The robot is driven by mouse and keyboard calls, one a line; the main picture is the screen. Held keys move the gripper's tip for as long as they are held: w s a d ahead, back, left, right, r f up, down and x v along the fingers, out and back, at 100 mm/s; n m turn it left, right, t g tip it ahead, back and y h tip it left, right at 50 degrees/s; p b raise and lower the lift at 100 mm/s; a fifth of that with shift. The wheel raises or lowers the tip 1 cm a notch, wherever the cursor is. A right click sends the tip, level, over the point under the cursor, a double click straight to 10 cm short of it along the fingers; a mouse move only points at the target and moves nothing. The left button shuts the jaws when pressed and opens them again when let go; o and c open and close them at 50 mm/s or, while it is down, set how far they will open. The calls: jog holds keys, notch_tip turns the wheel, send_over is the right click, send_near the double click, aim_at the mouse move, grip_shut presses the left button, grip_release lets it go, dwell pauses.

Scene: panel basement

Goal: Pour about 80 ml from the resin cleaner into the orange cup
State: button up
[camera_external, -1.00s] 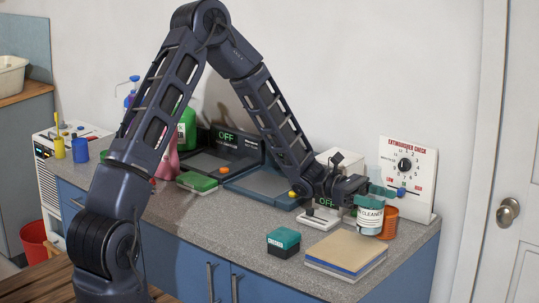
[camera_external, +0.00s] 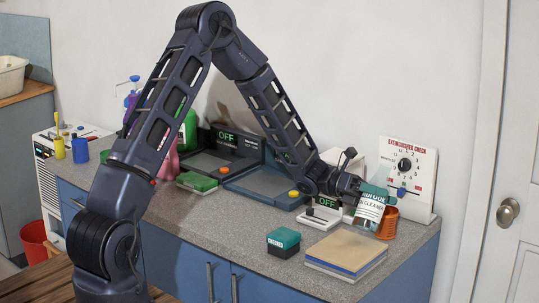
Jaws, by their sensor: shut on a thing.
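Whether any liquid is flowing, and how much is in the cup, cannot be seen.
An extinguisher check board (camera_external: 425,180) stands behind the cup. A stack of books (camera_external: 346,252) and a small teal-topped box (camera_external: 283,242) lie in front. Devices with "OFF" displays (camera_external: 226,137) stand along the wall. The counter's right edge is close to the cup.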

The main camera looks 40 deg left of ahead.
aim_at(387, 213)
jog(key=f+n, duration=0.1)
jog(key=n, duration=0.3)
jog(key=s+f+n, duration=0.1)
jog(key=n, duration=0.1)
jog(key=shift+s+f, duration=0.1)
jog(key=shift+f, duration=0.2)
jog(key=shift+f+n, duration=0.15)
jog(key=shift+n, duration=0.55)
jog(key=shift+w+f+n, duration=0.15)
jog(key=shift+w+n, duration=0.2)
jog(key=shift+n, duration=0.25)
jog(key=shift+f+n, duration=0.15)
jog(key=shift+n, duration=0.65)
jog(key=shift+s, duration=0.4)
dwell(0.6)
jog(key=shift+f+n+p, duration=0.15)
jog(key=shift+n+p, duration=0.2)
jog(key=shift+n, duration=0.25)
dwell(1.7)
